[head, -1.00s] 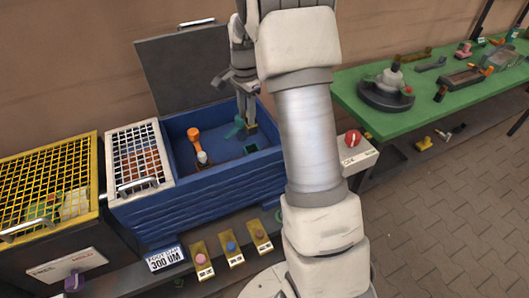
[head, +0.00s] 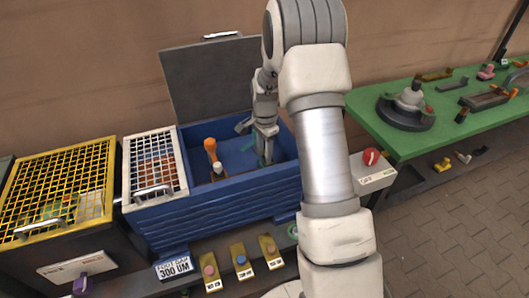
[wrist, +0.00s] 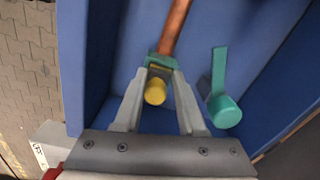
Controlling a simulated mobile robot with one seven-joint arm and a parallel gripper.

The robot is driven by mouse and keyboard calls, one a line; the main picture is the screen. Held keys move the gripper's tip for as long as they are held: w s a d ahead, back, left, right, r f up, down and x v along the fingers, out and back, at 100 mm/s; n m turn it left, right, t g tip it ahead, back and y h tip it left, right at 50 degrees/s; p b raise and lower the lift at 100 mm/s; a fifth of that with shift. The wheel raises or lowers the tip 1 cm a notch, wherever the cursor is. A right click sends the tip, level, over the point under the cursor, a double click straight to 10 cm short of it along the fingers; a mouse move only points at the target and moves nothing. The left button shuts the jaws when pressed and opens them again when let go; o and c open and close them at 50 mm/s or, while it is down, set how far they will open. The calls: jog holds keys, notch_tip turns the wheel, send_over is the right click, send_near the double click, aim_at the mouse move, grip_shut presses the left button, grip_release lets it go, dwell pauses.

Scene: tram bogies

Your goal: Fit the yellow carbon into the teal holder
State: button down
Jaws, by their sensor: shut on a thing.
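My gripper (head: 265,161) reaches down into the blue box, its tips low inside. In the wrist view my gripper (wrist: 158,73) is shut on the yellow carbon (wrist: 155,92), whose round end faces the camera between the fingers. The teal holder (wrist: 162,60) is right at the fingertips, just beyond the carbon; a copper-coloured bar (wrist: 174,25) runs on from there. The fingers hide where carbon and holder meet, so I cannot tell how far in the carbon is. A separate teal round piece with a flat arm (wrist: 224,110) lies to the right.
The blue box (head: 225,206) has raised walls around my gripper and an open grey lid (head: 212,80) behind. An orange-topped piece (head: 210,146) and a white knob (head: 217,168) stand inside, left. A white mesh cover (head: 153,160) adjoins; a green bench (head: 430,143) is at right.

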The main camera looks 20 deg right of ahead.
jog(key=shift+f, duration=0.15)
jog(key=shift+c, duration=2.4)
grip_release()
notch_tip(320, 180, up, 12)
jog(key=r+p, duration=0.1)
jog(key=s+a+r+n+t, duration=0.1)
jog(key=s+a+r+n, duration=0.2)
jog(key=s+r, duration=0.3)
jog(key=s+a+r+n+t, duration=0.1)
jog(key=s+a+r+n, duration=0.25)
jog(key=s+r, duration=0.25)
jog(key=s+a+r+n+t, duration=0.2)
jog(key=s+n, duration=0.7)
jog(key=s, duration=0.7)
jog(key=shift+a+t, duration=0.5)
jog(key=shift+t, duration=0.2)
